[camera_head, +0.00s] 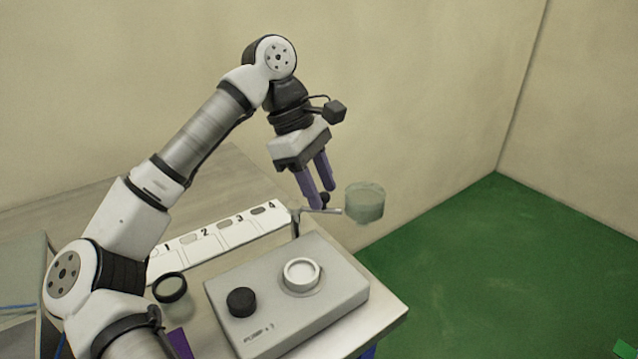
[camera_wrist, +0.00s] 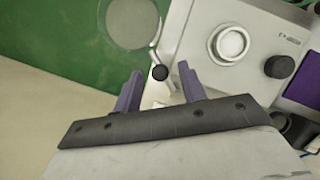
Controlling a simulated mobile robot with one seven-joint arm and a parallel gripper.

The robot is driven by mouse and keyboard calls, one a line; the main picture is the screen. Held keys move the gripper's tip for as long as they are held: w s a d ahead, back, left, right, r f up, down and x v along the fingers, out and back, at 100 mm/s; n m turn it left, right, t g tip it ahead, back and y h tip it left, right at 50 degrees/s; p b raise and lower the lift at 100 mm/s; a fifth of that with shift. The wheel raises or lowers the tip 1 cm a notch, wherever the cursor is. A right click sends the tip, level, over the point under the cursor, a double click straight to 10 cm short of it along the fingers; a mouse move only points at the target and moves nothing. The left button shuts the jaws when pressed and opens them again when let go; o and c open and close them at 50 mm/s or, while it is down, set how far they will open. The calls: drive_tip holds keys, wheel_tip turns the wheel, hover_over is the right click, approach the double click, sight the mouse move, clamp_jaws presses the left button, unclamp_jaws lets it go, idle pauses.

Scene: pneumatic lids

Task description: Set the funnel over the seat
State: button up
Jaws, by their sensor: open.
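The funnel (camera_head: 364,204) is a translucent greenish cup on a thin metal arm (camera_head: 330,211), off the right back corner of the pump box. It also shows in the wrist view (camera_wrist: 131,22). The seat (camera_head: 301,275) is a white ring on top of the grey pump box (camera_head: 340,300), with the funnel to its upper right and not over it. My gripper (camera_head: 323,197) is open, fingers pointing down. In the wrist view a small black knob (camera_wrist: 160,72) on the metal arm shows between its purple fingers; I cannot tell whether they touch it.
A black knob (camera_head: 241,302) stands on the pump box, left of the seat. A white strip with numbered places (camera_head: 225,237) lies behind the box. A dark-rimmed round piece (camera_head: 170,288) is left of the box. Green floor (camera_head: 470,260) lies beyond the table's right edge.

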clamp_jaws()
idle(0.3)
